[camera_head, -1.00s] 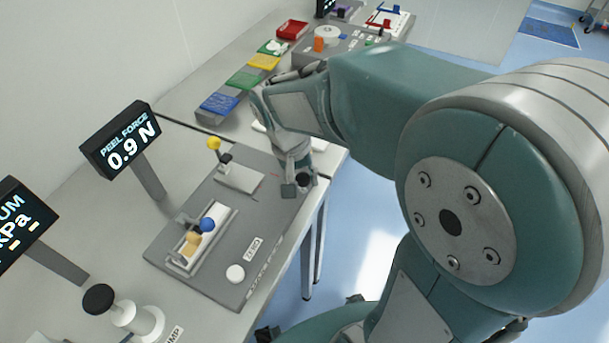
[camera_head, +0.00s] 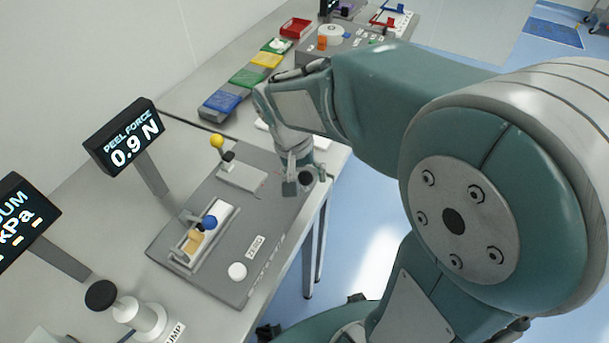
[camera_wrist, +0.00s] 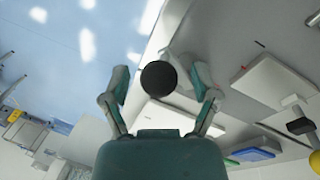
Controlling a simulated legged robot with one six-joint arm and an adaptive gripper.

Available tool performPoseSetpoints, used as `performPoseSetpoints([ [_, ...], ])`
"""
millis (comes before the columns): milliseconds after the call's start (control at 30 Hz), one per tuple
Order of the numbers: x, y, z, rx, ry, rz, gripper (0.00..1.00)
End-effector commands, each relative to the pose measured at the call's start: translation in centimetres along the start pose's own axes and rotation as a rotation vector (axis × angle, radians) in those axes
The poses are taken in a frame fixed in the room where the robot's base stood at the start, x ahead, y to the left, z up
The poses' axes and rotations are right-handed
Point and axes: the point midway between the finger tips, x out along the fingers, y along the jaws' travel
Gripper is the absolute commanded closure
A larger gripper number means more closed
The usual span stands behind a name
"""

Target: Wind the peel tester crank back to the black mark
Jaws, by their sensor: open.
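The crank's black knob (camera_head: 306,178) is at the right edge of the peel tester's grey base (camera_head: 215,277). My gripper (camera_head: 307,184) is over it with its fingers spread. In the wrist view the round black knob (camera_wrist: 158,78) sits between the two open fingers (camera_wrist: 160,98), with gaps on both sides. The crank arm is mostly hidden by the knob and my gripper. A short black mark (camera_wrist: 260,44) and a short red mark (camera_wrist: 244,68) show on the grey base in the wrist view. The peel force display (camera_head: 125,138) reads 0.9 N.
On the base stand a yellow-knobbed lever (camera_head: 217,142), a clamp with a blue knob (camera_head: 209,222) and a white button (camera_head: 237,271). A black-topped pump (camera_head: 100,295) is at front left. Coloured trays (camera_head: 248,77) lie beyond. Floor is open to the right.

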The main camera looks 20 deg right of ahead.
Motion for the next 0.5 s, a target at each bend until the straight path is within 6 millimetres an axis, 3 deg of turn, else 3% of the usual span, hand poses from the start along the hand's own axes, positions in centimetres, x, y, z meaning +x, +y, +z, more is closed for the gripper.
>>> performPoseSetpoints([
  [167,-2.0,-0.1,-0.1,0.0,0.005,-0.002,0.22],
  [500,-9.0,-0.2,-0.1,-0.001,0.004,-0.002,0.22],
])
